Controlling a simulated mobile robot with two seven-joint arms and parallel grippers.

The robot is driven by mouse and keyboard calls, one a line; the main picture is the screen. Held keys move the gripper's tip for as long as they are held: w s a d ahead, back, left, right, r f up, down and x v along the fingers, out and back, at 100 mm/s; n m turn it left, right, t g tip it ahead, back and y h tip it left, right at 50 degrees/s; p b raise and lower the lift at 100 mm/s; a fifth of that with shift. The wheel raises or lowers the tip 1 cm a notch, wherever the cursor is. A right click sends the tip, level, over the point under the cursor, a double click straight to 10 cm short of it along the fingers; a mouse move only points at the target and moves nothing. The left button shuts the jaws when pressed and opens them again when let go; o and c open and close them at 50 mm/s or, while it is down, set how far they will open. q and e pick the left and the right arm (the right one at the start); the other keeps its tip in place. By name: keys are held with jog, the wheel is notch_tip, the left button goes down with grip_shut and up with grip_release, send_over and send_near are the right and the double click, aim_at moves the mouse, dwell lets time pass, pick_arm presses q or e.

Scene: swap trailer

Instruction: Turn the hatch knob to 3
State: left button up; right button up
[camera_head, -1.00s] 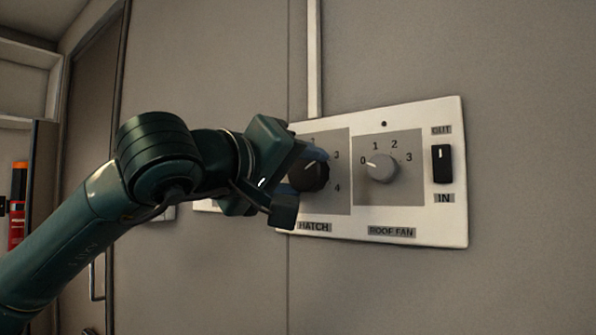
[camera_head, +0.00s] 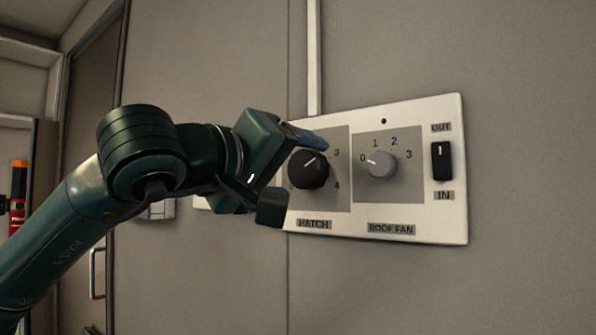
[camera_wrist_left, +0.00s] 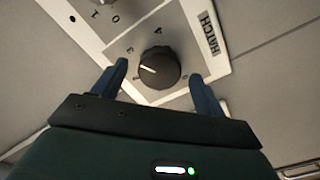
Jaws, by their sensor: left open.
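The hatch knob (camera_head: 309,170) is a round black dial with a white mark, on a grey square above the label HATCH. In the head view its mark points up and right, seemingly between 2 and 3; the 2 is hidden by my gripper. The knob also shows in the left wrist view (camera_wrist_left: 160,68). My left gripper (camera_head: 296,172) is open just left of the knob. In the left wrist view, its blue fingers (camera_wrist_left: 158,72) stand on either side of the knob with gaps, not gripping it. My right gripper is not in view.
The white panel (camera_head: 430,225) also carries a grey roof fan knob (camera_head: 382,164), with its mark near 0, and a black OUT/IN rocker switch (camera_head: 441,162). A vertical white strip (camera_head: 314,60) runs above the panel. The wall at right is clear.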

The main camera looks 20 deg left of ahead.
pick_arm(q)
jog(key=v, duration=1.1)
jog(key=shift+s, duration=0.4)
jog(key=shift+a, duration=0.1)
